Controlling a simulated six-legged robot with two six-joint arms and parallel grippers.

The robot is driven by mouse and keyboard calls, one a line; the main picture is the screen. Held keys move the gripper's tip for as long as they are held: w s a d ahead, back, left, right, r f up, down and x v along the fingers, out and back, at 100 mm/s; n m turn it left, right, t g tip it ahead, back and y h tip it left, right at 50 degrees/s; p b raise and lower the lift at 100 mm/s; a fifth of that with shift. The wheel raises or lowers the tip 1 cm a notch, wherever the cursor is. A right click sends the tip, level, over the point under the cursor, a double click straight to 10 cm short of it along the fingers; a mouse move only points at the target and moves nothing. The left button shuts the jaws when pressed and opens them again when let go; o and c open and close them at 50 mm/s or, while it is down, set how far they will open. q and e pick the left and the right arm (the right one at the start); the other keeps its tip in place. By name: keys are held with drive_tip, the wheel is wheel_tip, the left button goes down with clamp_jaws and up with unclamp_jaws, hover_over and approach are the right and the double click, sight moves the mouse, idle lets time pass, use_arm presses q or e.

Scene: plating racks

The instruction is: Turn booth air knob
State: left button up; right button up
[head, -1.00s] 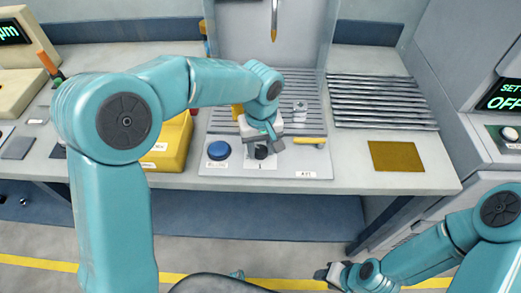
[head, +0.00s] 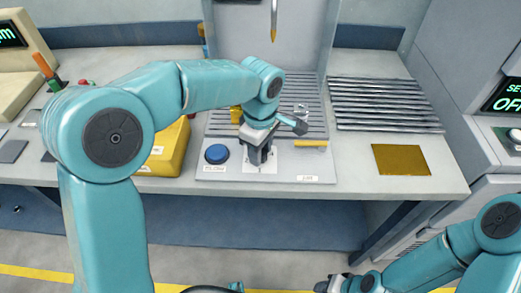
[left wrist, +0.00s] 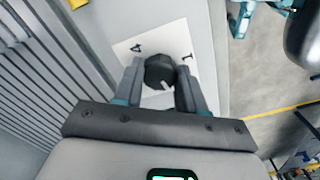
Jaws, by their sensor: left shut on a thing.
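The booth air knob (left wrist: 159,71) is a dark, faceted knob with a pale pointer line, on a white plate (left wrist: 140,50) with printed marks, apparently a 4 and a 1. In the left wrist view the pointer aims toward the bottom of the picture, between the fingers. My left gripper (left wrist: 160,75) is shut on the knob, one finger on each side. In the head view my left gripper (head: 259,155) reaches down onto the plate and hides most of the knob. My right gripper (head: 328,286) is low at the bottom edge, away from the bench; its jaws are unclear.
A blue button (head: 216,153) sits left of the knob and a yellow handle (head: 311,144) right of it. A yellow box (head: 166,150) stands further left. Behind are slatted grilles (head: 382,103), and a golden plate (head: 401,160) lies on the right bench.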

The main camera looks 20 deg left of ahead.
use_arm(q)
drive_tip(key=shift+w+a+r+n, duration=0.1)
drive_tip(key=shift+w+r+n, duration=0.05)
drive_tip(key=shift+n, duration=0.25)
drive_tip(key=o, duration=1.1)
drive_tip(key=shift+c, duration=0.2)
wheel_tip(320, 180, up, 16)
drive_tip(key=p, duration=0.2)
